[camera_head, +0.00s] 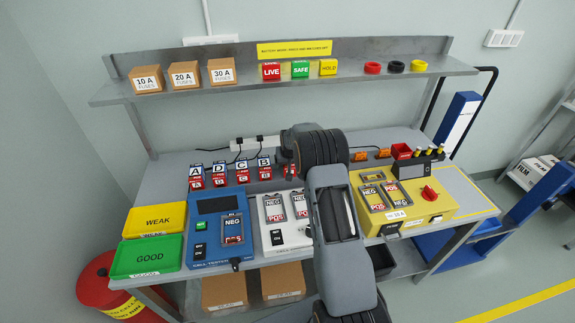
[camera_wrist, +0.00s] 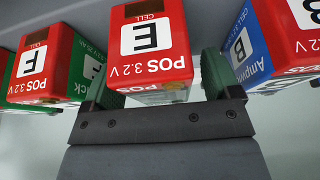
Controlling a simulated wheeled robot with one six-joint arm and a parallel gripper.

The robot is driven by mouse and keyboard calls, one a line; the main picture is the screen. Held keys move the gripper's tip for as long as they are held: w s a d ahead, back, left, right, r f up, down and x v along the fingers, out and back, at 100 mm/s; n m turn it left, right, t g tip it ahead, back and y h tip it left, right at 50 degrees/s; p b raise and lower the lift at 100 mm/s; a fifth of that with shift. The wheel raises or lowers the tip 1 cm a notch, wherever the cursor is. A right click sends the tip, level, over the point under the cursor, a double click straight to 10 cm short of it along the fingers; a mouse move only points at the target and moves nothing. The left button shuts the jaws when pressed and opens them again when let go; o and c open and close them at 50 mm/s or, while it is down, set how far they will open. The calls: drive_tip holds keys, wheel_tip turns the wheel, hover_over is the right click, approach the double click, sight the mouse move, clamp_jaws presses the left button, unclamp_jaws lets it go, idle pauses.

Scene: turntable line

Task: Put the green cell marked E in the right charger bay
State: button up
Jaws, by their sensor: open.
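The cell marked E (camera_wrist: 150,42) shows its red POS end in the wrist view; I cannot make out its body colour. My gripper (camera_wrist: 161,82) is open, its green-padded fingers at either side of cell E's near end. In the head view my arm hides cell E and the fingertips. The white two-bay unit (camera_head: 268,242) stands at the front middle; its front label is partly covered. Its left bay (camera_head: 274,208) and right bay (camera_head: 299,206) show NEG and POS markings and look empty. My arm covers the unit's right side.
Cell F (camera_wrist: 33,68), with green sides, and blue cell B (camera_wrist: 270,45) flank cell E closely. Cells A (camera_head: 196,177), D (camera_head: 219,174) and C (camera_head: 242,171) stand farther left. A blue tester (camera_head: 205,230) and yellow unit (camera_head: 440,205) flank the white unit. A shelf (camera_head: 220,82) runs above.

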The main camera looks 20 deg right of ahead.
drive_tip(key=c, duration=1.3)
drive_tip(key=shift+c, duration=0.4)
drive_tip(key=shift+r, duration=0.15)
